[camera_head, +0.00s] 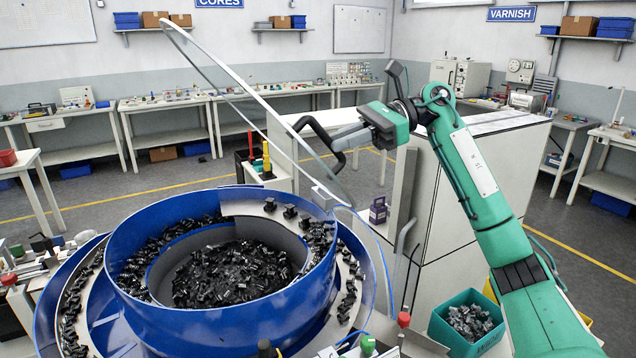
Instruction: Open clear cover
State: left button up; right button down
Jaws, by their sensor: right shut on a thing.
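The clear cover (262,98) is a thin transparent disc with a pale rim, seen almost edge-on. It stands tilted steeply up above the blue bowl (215,315), its upper end far to the upper left and its lower end near the bowl's right rim. A black curved handle (318,130) is at the cover's right side. My right gripper (343,139), on the green arm from the right, is shut on this handle. Black connectors (235,275) fill the bowl and lie along its spiral track. My left gripper is not in view.
A large pale cabinet (450,200) stands right behind the bowl, close to my right arm. A teal bin (468,325) with grey parts is at the lower right. Workbenches (170,103) line the back wall, with open floor between.

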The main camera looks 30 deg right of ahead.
pick_arm(q)
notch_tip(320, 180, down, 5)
jog(key=b, duration=0.5)
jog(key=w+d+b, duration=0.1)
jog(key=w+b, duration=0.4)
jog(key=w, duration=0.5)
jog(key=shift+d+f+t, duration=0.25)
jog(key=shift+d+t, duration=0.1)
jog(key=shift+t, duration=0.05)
pick_arm(e)
jog(key=s+d+m+t+y, duration=0.1)
jog(key=d+y, duration=0.7)
jog(key=d, duration=1)
jog(key=shift+d+m+t, duration=0.25)
jog(key=shift+m+t, duration=0.15)
jog(key=shift+t, duration=0.3)
